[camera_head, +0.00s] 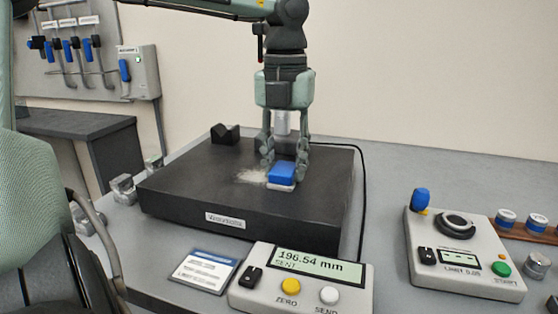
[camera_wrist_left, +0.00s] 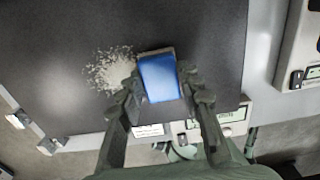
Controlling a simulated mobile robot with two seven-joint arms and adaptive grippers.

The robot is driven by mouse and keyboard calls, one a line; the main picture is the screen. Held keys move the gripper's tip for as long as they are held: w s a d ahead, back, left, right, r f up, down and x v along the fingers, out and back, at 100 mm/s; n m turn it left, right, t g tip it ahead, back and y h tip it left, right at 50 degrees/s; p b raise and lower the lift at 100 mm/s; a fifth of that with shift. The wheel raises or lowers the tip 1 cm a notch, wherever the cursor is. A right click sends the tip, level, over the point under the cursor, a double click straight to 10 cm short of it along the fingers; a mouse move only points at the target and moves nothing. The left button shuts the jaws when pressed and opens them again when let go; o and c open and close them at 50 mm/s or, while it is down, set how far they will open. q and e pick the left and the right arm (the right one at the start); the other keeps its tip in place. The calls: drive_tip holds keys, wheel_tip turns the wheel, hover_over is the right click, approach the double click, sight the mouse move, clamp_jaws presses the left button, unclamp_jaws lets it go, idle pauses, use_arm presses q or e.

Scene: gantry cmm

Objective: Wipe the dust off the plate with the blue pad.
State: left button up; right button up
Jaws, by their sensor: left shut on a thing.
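The dark plate (camera_head: 190,188) lies on the grey bench, with a small label on its front face. A patch of pale dust (camera_head: 248,177) lies on its top, just left of the blue pad (camera_head: 283,172). The pad has a light underside and sits at the plate's surface; whether it touches is hard to tell. My left gripper (camera_head: 284,172) comes down from above and is shut on the pad. In the left wrist view the pad (camera_wrist_left: 160,78) is between the fingers, and the dust (camera_wrist_left: 110,70) lies beside it on the left. My right gripper does not show.
A black V-shaped block (camera_head: 225,134) stands at the plate's back left. A readout box (camera_head: 300,280) and a card (camera_head: 205,269) lie in front of the plate. A control box (camera_head: 463,255) stands at right. Metal blocks (camera_head: 124,188) sit left of the plate.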

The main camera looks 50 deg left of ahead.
use_arm(q)
drive_tip(key=shift+s+d+f, duration=0.15)
drive_tip(key=shift+d+f, duration=0.05)
drive_tip(key=shift+f, duration=0.3)
drive_tip(key=shift+d+r+p, duration=0.1)
drive_tip(key=shift+r+p, duration=0.35)
drive_tip(key=shift+r, duration=0.05)
drive_tip(key=r+p, duration=0.2)
drive_tip(key=r, duration=0.1)
drive_tip(key=r+p, duration=0.1)
drive_tip(key=r, duration=0.1)
drive_tip(key=shift+w+r, duration=0.1)
drive_tip(key=shift+w, duration=0.15)
drive_tip(key=shift+r, duration=1.6)
drive_tip(key=shift+f, duration=0.1)
